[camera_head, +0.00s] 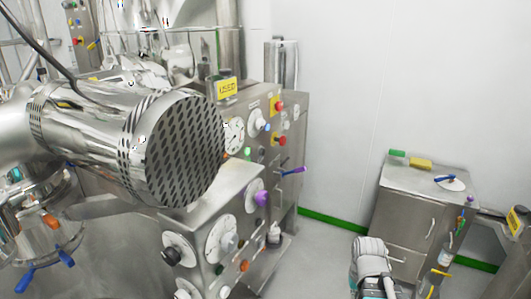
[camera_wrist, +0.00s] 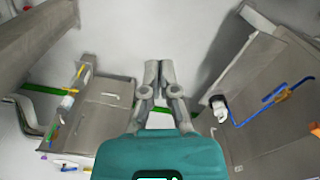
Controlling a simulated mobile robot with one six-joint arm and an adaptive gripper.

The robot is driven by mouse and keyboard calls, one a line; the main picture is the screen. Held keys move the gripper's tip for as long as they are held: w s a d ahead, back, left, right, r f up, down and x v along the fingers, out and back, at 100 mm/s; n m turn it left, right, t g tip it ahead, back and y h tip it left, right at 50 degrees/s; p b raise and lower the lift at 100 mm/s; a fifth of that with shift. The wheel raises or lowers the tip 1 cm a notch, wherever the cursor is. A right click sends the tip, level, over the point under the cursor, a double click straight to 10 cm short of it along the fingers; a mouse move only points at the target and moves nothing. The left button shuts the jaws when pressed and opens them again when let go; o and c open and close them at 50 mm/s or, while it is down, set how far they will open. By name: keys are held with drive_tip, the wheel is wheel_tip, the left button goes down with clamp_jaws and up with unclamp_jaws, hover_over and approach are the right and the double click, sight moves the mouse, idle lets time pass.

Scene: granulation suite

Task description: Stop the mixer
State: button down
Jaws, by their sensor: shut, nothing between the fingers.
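The mixer is a large steel machine with a perforated motor cylinder (camera_head: 180,148) at the left of the head view. A lower front panel holds gauges, a purple knob (camera_head: 263,198) and a black knob (camera_head: 172,256). No label tells which control stops the mixer. In the wrist view my gripper (camera_wrist: 158,68) is shut and empty, pointing at floor and wall, apart from the controls.
A steel cabinet (camera_head: 405,215) with a green and a yellow item on top stands at the right. My arm (camera_head: 371,262) is at the lower middle. A steel panel with a blue handle (camera_wrist: 272,97) is at the wrist view's right.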

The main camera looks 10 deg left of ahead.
sight(262, 152)
drive_tip(key=w+a+r+m+t+y+p, duration=0.2)
drive_tip(key=w+a+r+t, duration=0.2)
drive_tip(key=w, duration=0.9)
drive_tip(key=w+a+r+m+t+y+p, duration=0.2)
drive_tip(key=w+a+r+t, duration=0.3)
drive_tip(key=w+a+r, duration=0.5)
drive_tip(key=w+a+r+m+t+y+p, duration=0.2)
drive_tip(key=w+a+r, duration=0.6)
drive_tip(key=w, duration=0.7)
drive_tip(key=shift+w+a+t+y+p, duration=0.35)
drive_tip(key=shift+t+p, duration=0.5)
drive_tip(key=shift+t, duration=0.55)
drive_tip(key=shift+r, duration=0.1)
drive_tip(key=shift+w+a, duration=0.1)
drive_tip(key=w+a, duration=0.2)
drive_tip(key=a, duration=0.6)
drive_tip(key=shift+w, duration=0.4)
